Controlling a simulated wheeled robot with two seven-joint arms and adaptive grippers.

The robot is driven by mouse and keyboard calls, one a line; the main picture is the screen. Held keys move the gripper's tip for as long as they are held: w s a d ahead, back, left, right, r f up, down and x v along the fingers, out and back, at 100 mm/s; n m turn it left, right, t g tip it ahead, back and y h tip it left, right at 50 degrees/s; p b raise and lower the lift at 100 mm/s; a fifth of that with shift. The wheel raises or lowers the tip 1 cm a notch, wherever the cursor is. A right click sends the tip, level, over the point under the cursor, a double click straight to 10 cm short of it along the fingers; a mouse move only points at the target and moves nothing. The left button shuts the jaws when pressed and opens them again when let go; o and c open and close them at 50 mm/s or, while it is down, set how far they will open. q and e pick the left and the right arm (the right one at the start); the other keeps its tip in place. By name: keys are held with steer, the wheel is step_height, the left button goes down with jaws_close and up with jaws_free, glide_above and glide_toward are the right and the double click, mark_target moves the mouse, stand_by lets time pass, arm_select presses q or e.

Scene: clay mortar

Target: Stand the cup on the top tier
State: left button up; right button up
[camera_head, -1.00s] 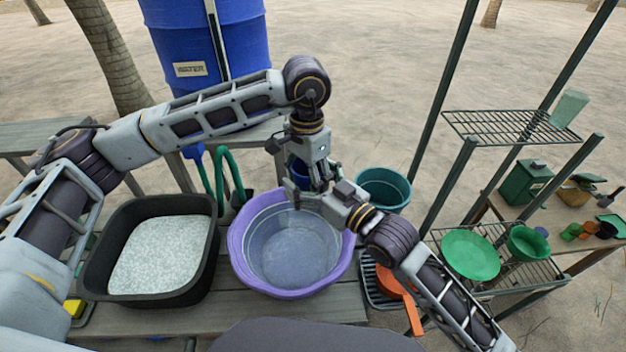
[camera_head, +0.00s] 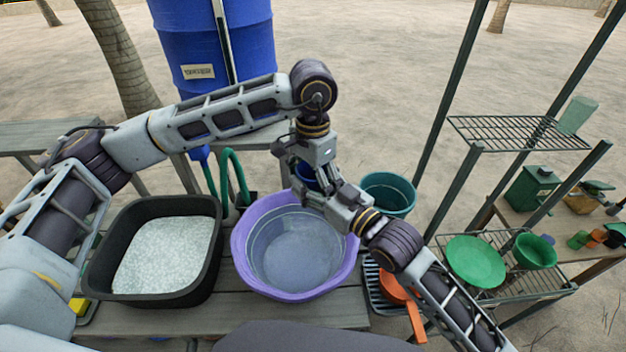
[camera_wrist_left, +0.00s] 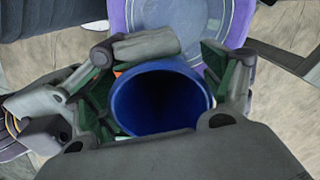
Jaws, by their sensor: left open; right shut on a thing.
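The blue cup (camera_head: 306,174) is up over the far rim of the purple basin, partly hidden by both grippers. In the left wrist view the cup (camera_wrist_left: 158,103) shows its open mouth and dark inside. My right gripper (camera_head: 322,196) reaches in from the right and is shut on the cup. My left gripper (camera_wrist_left: 168,85) is open, with its green-padded fingers on either side of the cup; whether they touch it is unclear. The top tier (camera_head: 490,132) is a wire shelf at the right, well away from the cup.
A pale green block (camera_head: 575,115) stands at the top tier's right end; its left part is bare. The lower tier holds a green plate (camera_head: 475,260) and bowl (camera_head: 535,250). The purple basin (camera_head: 243,262), black tub (camera_head: 205,275) and teal bucket (camera_head: 388,192) stand nearby.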

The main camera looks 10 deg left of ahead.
stand_by(0.3)
arm_select(q)
step_height(320, 180, up, 12)
stand_by(0.8)
steer(key=shift+w+a, duration=0.1)
